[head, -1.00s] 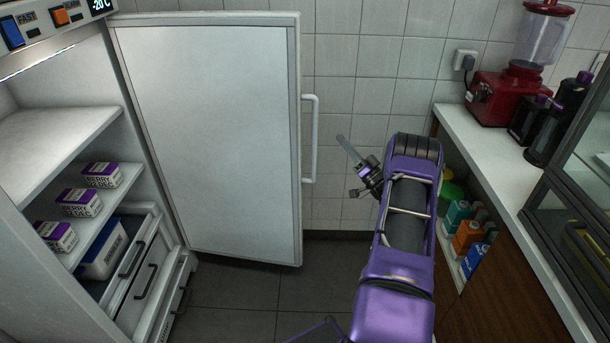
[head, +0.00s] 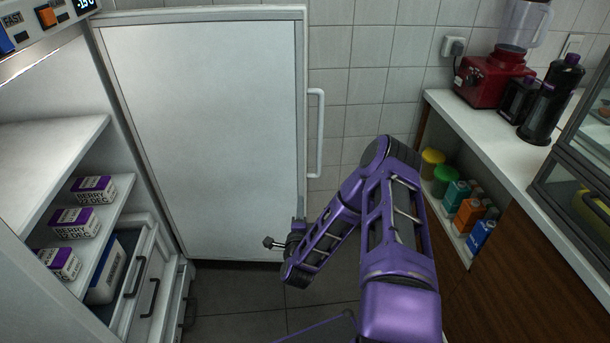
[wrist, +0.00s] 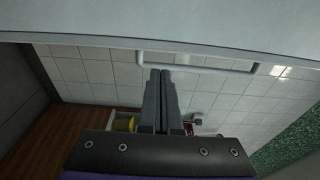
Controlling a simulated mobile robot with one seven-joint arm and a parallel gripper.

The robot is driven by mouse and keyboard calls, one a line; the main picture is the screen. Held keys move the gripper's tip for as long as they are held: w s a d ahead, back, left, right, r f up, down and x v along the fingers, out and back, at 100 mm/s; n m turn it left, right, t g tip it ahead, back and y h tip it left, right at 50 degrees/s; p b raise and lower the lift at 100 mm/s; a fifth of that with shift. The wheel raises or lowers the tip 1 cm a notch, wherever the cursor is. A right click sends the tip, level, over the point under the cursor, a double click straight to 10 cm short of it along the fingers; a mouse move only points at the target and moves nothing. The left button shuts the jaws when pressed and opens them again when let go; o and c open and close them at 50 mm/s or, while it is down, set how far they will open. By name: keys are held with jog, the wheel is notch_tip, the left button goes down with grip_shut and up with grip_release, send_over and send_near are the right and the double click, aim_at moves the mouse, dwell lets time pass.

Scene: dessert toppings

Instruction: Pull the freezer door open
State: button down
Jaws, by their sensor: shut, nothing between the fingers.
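The freezer door (head: 205,140) stands wide open in the head view, its white inner face toward me. Its white bar handle (head: 317,135) shows beyond the door's right edge. My gripper (head: 299,214) is at the lower right part of the door, below the handle; the arm and wrist partly hide it. In the wrist view my gripper (wrist: 161,74) has its two grey fingers together and empty. The fingertips point toward the door (wrist: 170,22) and overlap the handle (wrist: 200,68) in the picture; whether they touch either is unclear. The handle is not held.
The freezer interior at left has shelves (head: 55,145) with several berry boxes (head: 75,222) and pulled-out drawers (head: 150,295). At right, a counter (head: 470,125) carries a red blender (head: 490,80), with bottles and jars on a shelf below. Dark floor (head: 240,300) lies under the door.

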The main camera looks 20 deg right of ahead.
aim_at(303, 169)
jog(key=b+x, duration=0.1)
jog(key=x, duration=1.3)
jog(key=shift+a+b, duration=0.1)
jog(key=shift+b, duration=0.2)
